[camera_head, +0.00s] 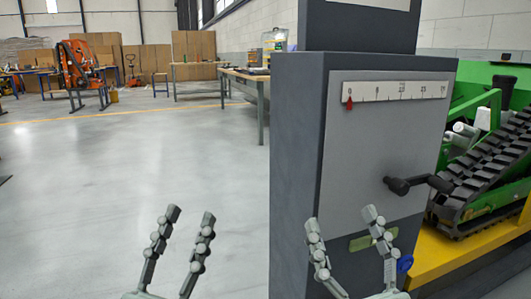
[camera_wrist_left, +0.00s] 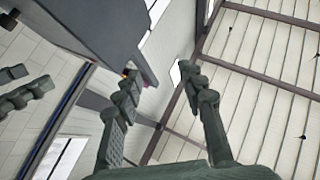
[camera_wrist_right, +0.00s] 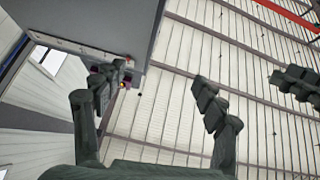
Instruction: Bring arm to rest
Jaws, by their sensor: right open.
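My left gripper (camera_head: 190,227) is at the bottom of the head view, left of the grey cabinet, with its fingers apart and nothing between them. It shows open in the left wrist view (camera_wrist_left: 165,80). My right gripper (camera_head: 345,228) stands upright in front of the cabinet's lower front, open and empty. It is open in the right wrist view (camera_wrist_right: 160,88) too. I cannot tell how far it is from the cabinet face.
The grey cabinet (camera_head: 295,170) has a scale (camera_head: 420,90) with a red pointer near 0 and a black crank (camera_head: 420,184). A green tracked carrier (camera_head: 490,165) stands right on a yellow base (camera_head: 450,252). Workbenches (camera_head: 245,78) stand behind. The floor at left is clear.

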